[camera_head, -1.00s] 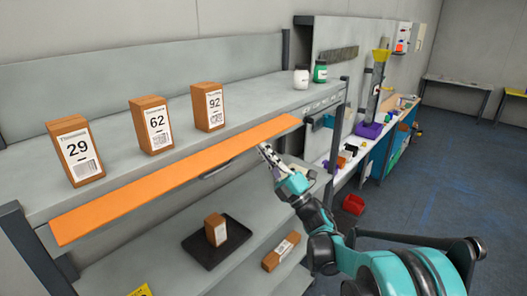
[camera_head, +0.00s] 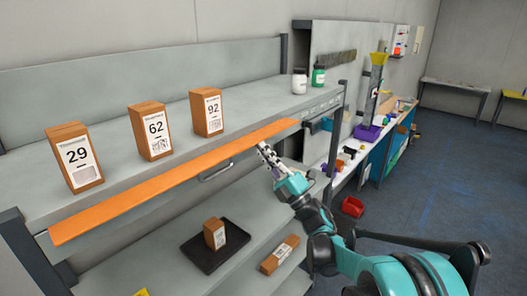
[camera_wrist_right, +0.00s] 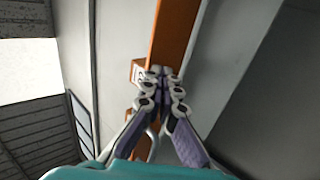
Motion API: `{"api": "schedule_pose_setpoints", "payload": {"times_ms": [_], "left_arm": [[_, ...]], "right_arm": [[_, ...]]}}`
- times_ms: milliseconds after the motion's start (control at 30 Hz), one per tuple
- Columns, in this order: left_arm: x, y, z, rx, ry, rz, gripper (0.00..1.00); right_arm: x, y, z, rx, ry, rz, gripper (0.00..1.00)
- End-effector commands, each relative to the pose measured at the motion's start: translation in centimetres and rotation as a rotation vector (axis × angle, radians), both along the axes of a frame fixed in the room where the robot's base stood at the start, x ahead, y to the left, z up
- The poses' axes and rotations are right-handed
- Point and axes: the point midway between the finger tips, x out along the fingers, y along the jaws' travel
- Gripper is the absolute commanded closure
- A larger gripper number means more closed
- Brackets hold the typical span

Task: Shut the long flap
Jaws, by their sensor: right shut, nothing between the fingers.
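The long flap (camera_head: 170,182) is an orange strip along the front edge of the upper shelf. It sticks out over the lower level, and a grey handle (camera_head: 215,171) shows beneath it. My right gripper (camera_head: 261,147) is just below and in front of the flap's right part. Its fingers are together and empty. In the right wrist view, the closed fingertips (camera_wrist_right: 163,72) overlap the orange strip (camera_wrist_right: 174,30); whether they touch it I cannot tell. My left gripper is out of view.
Orange boxes labelled 29 (camera_head: 72,157), 62 (camera_head: 151,131) and 92 (camera_head: 207,111) stand on the upper shelf (camera_head: 255,100). A white jar (camera_head: 300,82) and green jar (camera_head: 318,75) stand at its right. Below are a black tray (camera_head: 200,259) with a box and another box (camera_head: 279,255).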

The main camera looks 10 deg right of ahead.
Motion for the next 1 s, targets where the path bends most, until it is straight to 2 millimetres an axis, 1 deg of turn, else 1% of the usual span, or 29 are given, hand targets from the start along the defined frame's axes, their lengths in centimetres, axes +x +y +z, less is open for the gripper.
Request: {"api": "schedule_pose_setpoints", "payload": {"times_ms": [200,567,867,1000], "left_arm": [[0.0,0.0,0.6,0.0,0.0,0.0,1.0],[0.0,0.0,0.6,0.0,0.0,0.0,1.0],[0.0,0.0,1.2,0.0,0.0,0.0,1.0],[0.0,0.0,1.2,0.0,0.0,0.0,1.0]], "right_arm": [[0.2,0.1,1.1,0.001,0.0,-0.001,1.0],[0.2,0.1,1.2,0.001,0.0,-0.001,1.0],[0.6,0.4,2.4,0.0,0.0,0.0,1.0],[0.7,0.5,2.4,0.0,0.0,0.0,1.0]]}}
